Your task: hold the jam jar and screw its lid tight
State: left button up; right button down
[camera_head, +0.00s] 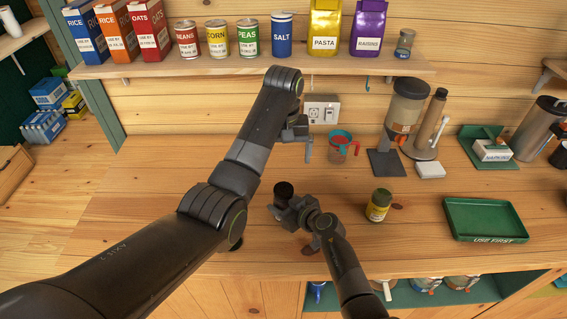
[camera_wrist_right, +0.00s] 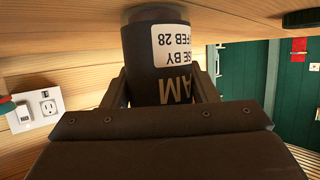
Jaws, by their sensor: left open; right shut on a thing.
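The jam jar (camera_wrist_right: 160,70) is dark, with a white use-by label and lettering that reads upside down in the right wrist view. My right gripper (camera_head: 290,207) is shut around it above the wooden counter. In the head view the jar's dark round top (camera_head: 284,188) shows above the fingers. I cannot tell how the lid sits on it. My left gripper (camera_head: 307,152) is open and empty, pointing down, behind and above the jar and apart from it.
A green tray (camera_head: 486,220) lies farther right. A measuring cup (camera_head: 341,146), a grinder-like appliance (camera_head: 402,120) and a flask (camera_head: 428,125) stand at the back. The left of the counter (camera_head: 140,210) is clear.

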jog(key=shift+r, duration=0.1)
jog(key=shift+w, duration=0.1)
jog(key=shift+c, duration=2.3)
grip_release()
jog(key=shift+s+d+r, duration=0.1)
jog(key=shift+s+d, duration=0.05)
jog(key=shift+s, duration=0.1)
jog(key=p+v, duration=0.2)
jog(key=v, duration=0.3)
jog(key=shift+s, duration=0.1)
jog(key=v, duration=1.1)
jog(key=shift+s+d, duration=0.25)
jog(key=shift+d, duration=0.05)
